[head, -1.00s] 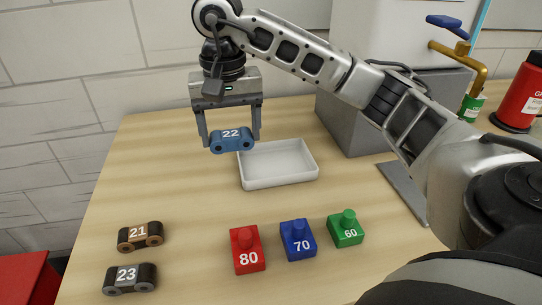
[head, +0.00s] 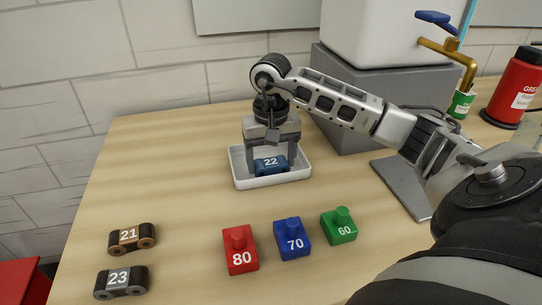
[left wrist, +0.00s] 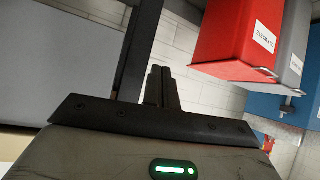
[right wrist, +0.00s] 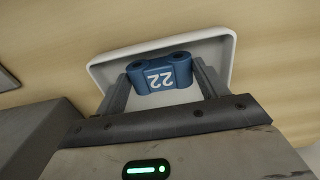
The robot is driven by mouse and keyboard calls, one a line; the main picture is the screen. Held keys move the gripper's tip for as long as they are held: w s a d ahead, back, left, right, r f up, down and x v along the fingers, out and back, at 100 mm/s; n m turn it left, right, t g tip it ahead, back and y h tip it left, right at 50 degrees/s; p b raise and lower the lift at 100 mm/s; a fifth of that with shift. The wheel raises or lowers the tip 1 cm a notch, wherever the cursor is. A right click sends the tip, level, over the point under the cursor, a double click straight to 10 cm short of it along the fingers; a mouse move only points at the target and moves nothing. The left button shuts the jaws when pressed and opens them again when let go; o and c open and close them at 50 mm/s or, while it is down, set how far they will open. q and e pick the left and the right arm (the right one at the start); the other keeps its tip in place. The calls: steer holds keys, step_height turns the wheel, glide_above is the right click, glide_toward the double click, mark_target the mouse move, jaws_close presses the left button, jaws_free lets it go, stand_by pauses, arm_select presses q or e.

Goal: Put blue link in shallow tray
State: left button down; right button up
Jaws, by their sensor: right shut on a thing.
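The blue link (head: 271,165), marked 22, is between the fingers of my right gripper (head: 271,160), which is shut on it. The link is inside the outline of the white shallow tray (head: 240,181), low over or on its floor; I cannot tell whether it touches. The right wrist view also shows the blue link (right wrist: 160,75) between the fingers, with the tray rim (right wrist: 225,34) around it. My left gripper (left wrist: 162,85) shows only in the left wrist view, its fingers close together with nothing seen between them, away from the table's objects.
A brown link (head: 132,238) marked 21 and a dark link (head: 121,281) marked 23 lie at the front left. Red (head: 240,250), blue (head: 292,238) and green (head: 339,226) weight blocks stand in front of the tray. A grey block (head: 360,95) stands behind right.

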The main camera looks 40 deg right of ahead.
mark_target(272, 163)
steer(key=shift+f, duration=0.1)
steer(key=o, duration=1.1)
steer(key=shift+c, duration=0.2)
step_height(272, 163, up, 12)
steer(key=p, duration=0.1)
steer(key=shift+s, duration=0.1)
